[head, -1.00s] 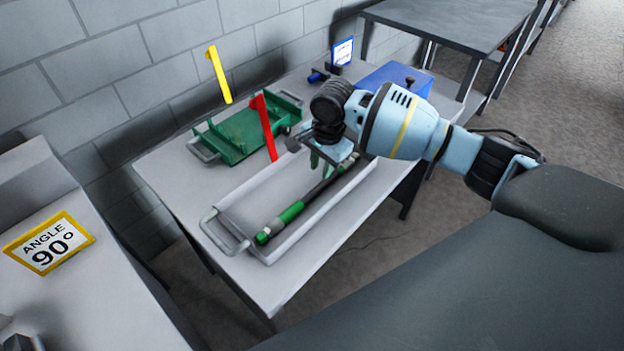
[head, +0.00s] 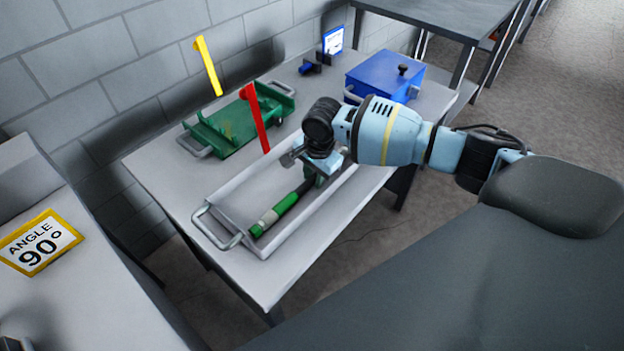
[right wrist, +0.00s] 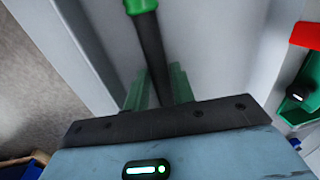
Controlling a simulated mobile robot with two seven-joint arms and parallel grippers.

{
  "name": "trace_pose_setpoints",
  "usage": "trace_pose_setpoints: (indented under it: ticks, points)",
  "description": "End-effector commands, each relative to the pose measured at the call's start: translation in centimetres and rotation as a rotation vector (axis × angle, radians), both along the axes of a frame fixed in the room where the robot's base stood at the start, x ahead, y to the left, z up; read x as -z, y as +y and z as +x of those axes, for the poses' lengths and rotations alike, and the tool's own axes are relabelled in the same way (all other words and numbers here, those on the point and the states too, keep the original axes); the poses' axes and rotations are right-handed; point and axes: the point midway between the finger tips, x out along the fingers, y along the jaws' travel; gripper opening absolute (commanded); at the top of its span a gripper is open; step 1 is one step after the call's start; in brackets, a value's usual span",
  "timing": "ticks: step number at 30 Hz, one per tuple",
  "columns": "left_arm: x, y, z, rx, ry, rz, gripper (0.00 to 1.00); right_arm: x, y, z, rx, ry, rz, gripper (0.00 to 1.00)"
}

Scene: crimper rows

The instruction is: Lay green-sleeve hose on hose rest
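The green-sleeve hose (head: 285,206) lies in a long grey tray (head: 212,201). It is dark, with a green sleeve and a pale band near its front end. My right gripper (head: 314,181) is low over the tray, pointing down, and hides the hose's far part. In the right wrist view, the dark hose (right wrist: 154,55) runs between the two green fingers (right wrist: 160,88); whether they press on it cannot be told. A green cradle-like fixture (head: 237,127) stands behind the tray; I cannot tell whether it is the hose rest. My left gripper is out of view.
A red upright (head: 257,118) and a yellow upright (head: 208,66) stand near the green fixture. A blue box (head: 378,77) with a black knob is at the back right. A 90-degree angle sign (head: 40,243) is on the left bench. The table's front left corner is clear.

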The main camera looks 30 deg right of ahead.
Motion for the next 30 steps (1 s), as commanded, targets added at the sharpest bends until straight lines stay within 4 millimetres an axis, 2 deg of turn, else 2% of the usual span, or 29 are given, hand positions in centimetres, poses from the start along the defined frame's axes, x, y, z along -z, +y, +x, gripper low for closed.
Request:
trace_pose_setpoints:
  ticks: [7, 13, 25, 30]
  points:
    - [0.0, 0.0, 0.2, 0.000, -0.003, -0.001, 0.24, 0.0, 0.0, 0.1, 0.000, -0.002, 0.001, 0.25]
    - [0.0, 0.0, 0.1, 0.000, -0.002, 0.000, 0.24, 0.0, 0.0, 0.1, 0.000, -0.002, 0.001, 0.00]
    - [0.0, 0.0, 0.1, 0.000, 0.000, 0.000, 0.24, -0.2, 0.0, 0.2, 0.001, -0.005, 0.001, 0.00]
    - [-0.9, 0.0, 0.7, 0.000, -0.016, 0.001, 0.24, -1.3, 0.0, 0.2, 0.002, -0.008, 0.002, 0.00]
